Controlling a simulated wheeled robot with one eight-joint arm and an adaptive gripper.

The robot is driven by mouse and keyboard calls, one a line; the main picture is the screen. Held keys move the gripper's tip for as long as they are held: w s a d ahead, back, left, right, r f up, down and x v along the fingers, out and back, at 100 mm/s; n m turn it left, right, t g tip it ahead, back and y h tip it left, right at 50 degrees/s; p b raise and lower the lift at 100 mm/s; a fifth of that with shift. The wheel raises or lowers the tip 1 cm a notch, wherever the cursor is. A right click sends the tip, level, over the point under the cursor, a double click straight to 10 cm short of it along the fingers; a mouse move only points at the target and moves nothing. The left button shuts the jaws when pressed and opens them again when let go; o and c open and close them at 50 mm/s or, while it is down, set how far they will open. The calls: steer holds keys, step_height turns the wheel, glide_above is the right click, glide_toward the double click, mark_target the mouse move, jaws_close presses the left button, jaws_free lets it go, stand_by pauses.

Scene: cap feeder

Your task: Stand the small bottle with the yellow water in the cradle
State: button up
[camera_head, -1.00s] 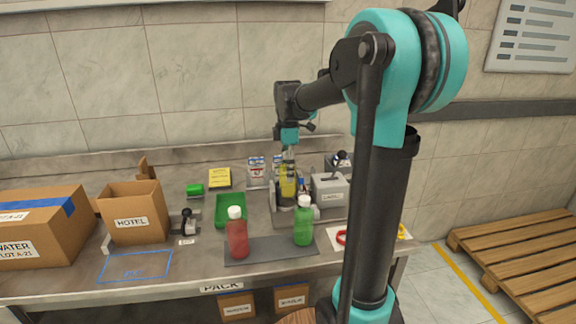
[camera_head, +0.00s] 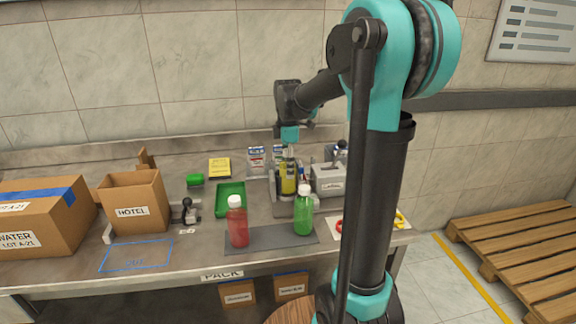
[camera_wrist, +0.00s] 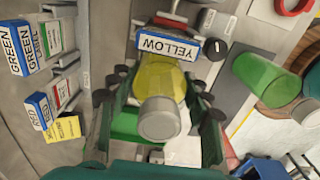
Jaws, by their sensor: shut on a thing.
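The small bottle with yellow water (camera_head: 287,180) is upright at the back of the bench. My gripper (camera_head: 288,155) is above it, shut on its upper part. In the wrist view the yellow bottle (camera_wrist: 158,78) with its grey cap (camera_wrist: 159,119) is between the two fingers of my gripper (camera_wrist: 160,96). The grey cradle (camera_head: 283,207) is around and below the bottle's lower part. Whether the bottle's base touches the cradle floor is hidden. A white block lettered YELLOW (camera_wrist: 168,47) shows beyond the bottle in the wrist view.
A red bottle (camera_head: 237,226) and a green bottle (camera_head: 303,215) stand on a dark mat (camera_head: 270,237) in front. A green tray (camera_head: 230,200) lies left of the cradle. A grey labelled device (camera_head: 328,181) stands close on its right. Cartons (camera_head: 135,203) fill the left end.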

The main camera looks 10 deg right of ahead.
steer(key=shift+f, duration=0.65)
steer(key=o, duration=1.5)
steer(key=shift+c, duration=0.2)
steer(key=c, duration=0.4)
steer(key=shift+o, duration=0.2)
steer(key=shift+r, duration=0.15)
steer(key=shift+r, duration=5.35)
